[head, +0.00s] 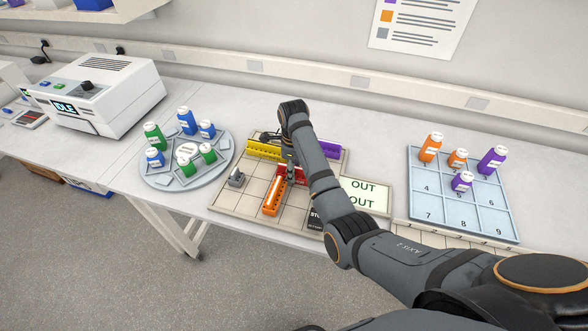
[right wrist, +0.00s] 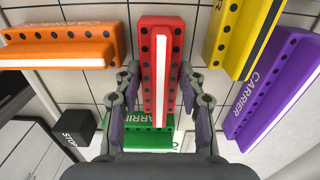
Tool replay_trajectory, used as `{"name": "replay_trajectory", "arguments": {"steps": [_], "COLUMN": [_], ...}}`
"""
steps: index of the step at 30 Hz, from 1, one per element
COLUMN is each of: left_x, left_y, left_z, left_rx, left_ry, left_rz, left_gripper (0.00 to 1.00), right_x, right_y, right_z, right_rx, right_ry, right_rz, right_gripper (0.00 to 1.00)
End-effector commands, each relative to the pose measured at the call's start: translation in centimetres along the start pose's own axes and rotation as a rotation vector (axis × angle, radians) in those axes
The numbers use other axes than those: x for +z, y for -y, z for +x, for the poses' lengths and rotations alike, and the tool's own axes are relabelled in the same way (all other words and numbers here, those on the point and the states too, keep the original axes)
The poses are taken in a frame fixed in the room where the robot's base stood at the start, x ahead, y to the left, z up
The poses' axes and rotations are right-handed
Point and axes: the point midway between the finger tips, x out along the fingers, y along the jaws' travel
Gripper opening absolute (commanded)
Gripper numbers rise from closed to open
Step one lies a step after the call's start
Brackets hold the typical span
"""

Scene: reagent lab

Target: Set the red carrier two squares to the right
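The red carrier (head: 282,170) lies on the squared board (head: 232,201) in the head view, partly hidden by my right gripper (head: 291,172). In the right wrist view the red carrier (right wrist: 161,60) lies lengthwise between the fingers of my right gripper (right wrist: 159,68). One finger is on each side, spread, with a narrow gap seeming to show beside the carrier. My left gripper is not in view.
Around the red carrier are a yellow carrier (head: 263,150), an orange carrier (head: 272,197), a purple carrier (head: 329,149) and a green carrier (right wrist: 148,136). A black STOP block (head: 316,216) and an OUT sign (head: 364,193) are at the right.

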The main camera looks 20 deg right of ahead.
Motion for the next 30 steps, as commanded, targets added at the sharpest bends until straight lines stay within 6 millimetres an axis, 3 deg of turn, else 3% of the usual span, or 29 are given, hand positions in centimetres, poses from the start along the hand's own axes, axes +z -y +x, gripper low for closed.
{"name": "replay_trajectory", "arguments": {"steps": [13, 17, 20, 21, 24, 30], "left_x": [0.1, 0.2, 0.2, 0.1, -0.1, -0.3], "left_y": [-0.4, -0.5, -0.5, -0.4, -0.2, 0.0], "left_z": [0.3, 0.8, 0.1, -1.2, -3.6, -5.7], "left_rx": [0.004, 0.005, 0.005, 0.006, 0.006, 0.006], "left_ry": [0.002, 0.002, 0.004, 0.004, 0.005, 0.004], "left_rz": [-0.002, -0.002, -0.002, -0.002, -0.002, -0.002], "left_gripper": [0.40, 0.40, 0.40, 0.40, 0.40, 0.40], "right_x": [0.0, 0.1, 0.1, 0.0, 0.0, 0.0], "right_y": [0.1, 0.1, 0.1, 0.1, 0.0, 0.0], "right_z": [-0.9, -3.5, -6.6, -8.2, -10.3, -12.3], "right_rx": [-0.002, -0.005, -0.004, -0.001, 0.001, 0.001], "right_ry": [0.001, 0.004, 0.003, 0.001, -0.001, -0.001], "right_rz": [0.000, 0.000, 0.000, 0.000, 0.000, 0.000], "right_gripper": [0.48, 0.48, 0.48, 0.48, 0.48, 0.48]}}
